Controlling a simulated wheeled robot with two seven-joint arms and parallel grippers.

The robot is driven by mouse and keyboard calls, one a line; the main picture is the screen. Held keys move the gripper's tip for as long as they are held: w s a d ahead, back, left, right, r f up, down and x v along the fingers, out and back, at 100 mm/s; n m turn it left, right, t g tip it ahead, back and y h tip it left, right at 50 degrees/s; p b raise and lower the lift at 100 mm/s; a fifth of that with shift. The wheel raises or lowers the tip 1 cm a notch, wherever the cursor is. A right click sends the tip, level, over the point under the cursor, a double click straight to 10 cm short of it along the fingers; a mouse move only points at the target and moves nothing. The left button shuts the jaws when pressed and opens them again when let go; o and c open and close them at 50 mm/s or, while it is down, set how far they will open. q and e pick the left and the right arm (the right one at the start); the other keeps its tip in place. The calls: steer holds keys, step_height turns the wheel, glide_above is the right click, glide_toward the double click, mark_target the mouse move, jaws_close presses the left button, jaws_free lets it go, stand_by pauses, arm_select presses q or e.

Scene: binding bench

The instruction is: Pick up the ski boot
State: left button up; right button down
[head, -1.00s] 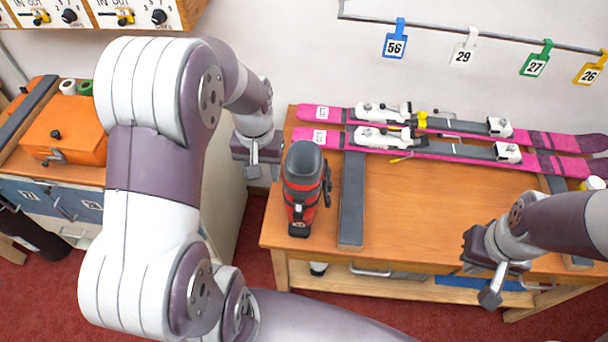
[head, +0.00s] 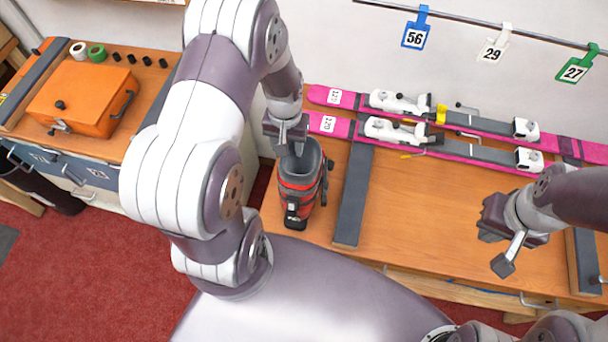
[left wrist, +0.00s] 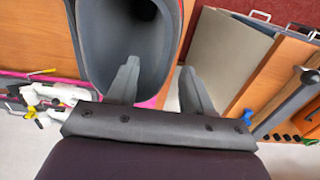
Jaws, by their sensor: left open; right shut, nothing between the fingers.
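The ski boot (head: 299,190), grey and black with a red shell, stands upright at the left end of the wooden bench. My left gripper (head: 291,150) is open at the boot's upper rim. In the left wrist view the boot's open cuff (left wrist: 128,35) is close under the left gripper (left wrist: 157,75). One finger overlaps the opening and the other is outside it, with the cuff's edge between them. Whether they touch the boot cannot be told. My right gripper (head: 505,262) is shut and empty over the right part of the bench.
Pink skis (head: 460,150) with white bindings lie along the back of the bench. A grey bar (head: 352,200) is just right of the boot. An orange box (head: 85,98) sits on the left cabinet. Number tags (head: 415,35) hang from a rail. The bench middle is clear.

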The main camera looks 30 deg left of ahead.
arm_select(q)
steer(key=f, duration=0.3)
steer(key=f+p, duration=0.1)
steer(key=shift+w+a+f, duration=0.1)
steer(key=shift+a+f, duration=0.05)
steer(key=shift+a, duration=0.1)
steer(key=shift+c, duration=1.2)
jaws_close()
steer(key=shift+w, duration=0.1)
